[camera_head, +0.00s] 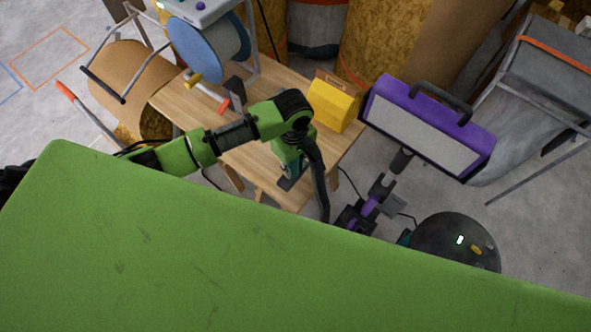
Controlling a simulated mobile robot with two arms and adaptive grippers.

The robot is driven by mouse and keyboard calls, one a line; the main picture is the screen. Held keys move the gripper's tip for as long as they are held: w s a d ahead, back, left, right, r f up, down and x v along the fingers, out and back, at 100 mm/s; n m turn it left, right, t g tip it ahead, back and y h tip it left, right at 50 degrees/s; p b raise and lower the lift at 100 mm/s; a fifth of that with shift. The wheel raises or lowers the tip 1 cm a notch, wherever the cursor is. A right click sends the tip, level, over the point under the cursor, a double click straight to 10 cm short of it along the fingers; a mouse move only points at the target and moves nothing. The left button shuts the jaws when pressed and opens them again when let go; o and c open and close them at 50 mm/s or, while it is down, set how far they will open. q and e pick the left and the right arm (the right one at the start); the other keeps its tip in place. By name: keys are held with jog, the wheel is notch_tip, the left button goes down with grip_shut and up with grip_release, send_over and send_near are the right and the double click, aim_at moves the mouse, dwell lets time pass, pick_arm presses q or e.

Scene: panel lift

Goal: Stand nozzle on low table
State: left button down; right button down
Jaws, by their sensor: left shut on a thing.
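The low table (262,82) is a light wooden one in the upper middle of the head view. My green and black left arm reaches over it from the left and bends down at the table's near right part. My left gripper (290,178) is at the end of this arm, low at the table's front edge. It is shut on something. A long dark curved piece (318,180), which looks like the nozzle, hangs down beside the gripper. I cannot tell how the fingers meet it or whether it touches the table. My right gripper is not in view.
A yellow box (333,105) stands on the table's right side. A blue reel (208,50) is at its back left. A purple lamp-like unit (428,125) stands right of the table, near a round dark device (455,240). A large green surface hides the foreground.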

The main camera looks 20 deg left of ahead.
aim_at(296, 172)
pick_arm(q)
jog(key=shift+w+d+f, duration=0.1)
jog(key=shift+f, duration=0.8)
jog(key=shift+w+d+f, duration=0.1)
jog(key=shift+f, duration=0.8)
jog(key=shift+f, duration=0.15)
jog(key=c, duration=1.7)
grip_release()
notch_tip(296, 172, up, 12)
jog(key=shift+s+r+p, duration=0.1)
jog(key=shift+r+p, duration=0.05)
jog(key=shift+p, duration=0.25)
